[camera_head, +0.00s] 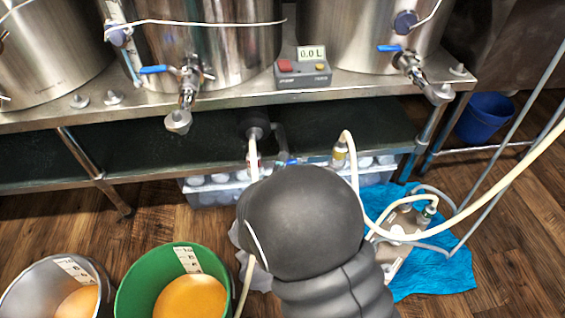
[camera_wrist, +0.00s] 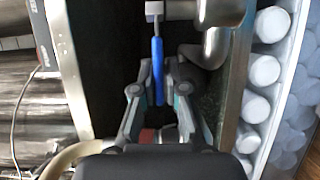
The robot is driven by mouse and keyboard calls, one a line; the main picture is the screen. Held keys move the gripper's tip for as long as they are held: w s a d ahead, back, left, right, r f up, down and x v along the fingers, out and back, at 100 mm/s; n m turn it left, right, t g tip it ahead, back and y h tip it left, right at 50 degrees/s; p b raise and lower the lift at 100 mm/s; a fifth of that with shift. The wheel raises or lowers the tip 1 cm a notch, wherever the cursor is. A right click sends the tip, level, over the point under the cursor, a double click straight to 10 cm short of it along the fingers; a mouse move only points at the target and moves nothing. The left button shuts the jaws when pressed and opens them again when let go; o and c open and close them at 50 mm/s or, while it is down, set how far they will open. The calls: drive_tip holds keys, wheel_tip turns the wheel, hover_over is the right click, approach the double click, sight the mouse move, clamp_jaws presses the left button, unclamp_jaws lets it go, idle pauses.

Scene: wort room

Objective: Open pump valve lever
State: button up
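The pump valve lever is a slim blue handle (camera_wrist: 157,72) in the wrist view, pointing down from a metal valve (camera_wrist: 182,10). My gripper (camera_wrist: 158,78) reaches up from below, with one finger on each side of the lever's lower part. The fingers look parted, with narrow gaps beside the lever; firm contact cannot be made out. In the head view, a bit of the blue lever (camera_head: 285,162) shows beside the dark pump (camera_head: 255,125) under the steel table. My dark arm hides the gripper and most of the valve there.
A steel table (camera_head: 370,84) carries kettles with other blue-handled valves and a control box (camera_head: 302,75) reading 0.0 L. A bottle crate (camera_head: 213,192) stands below. Hoses run beside my arm. A green bucket (camera_head: 130,290) and a blue cloth (camera_head: 445,272) lie on either side.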

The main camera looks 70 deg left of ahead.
drive_tip(key=shift+o, duration=1.4)
drive_tip(key=shift+d, duration=0.1)
drive_tip(key=v, duration=1.2)
drive_tip(key=shift+w+m, duration=0.1)
drive_tip(key=shift+m, duration=0.2)
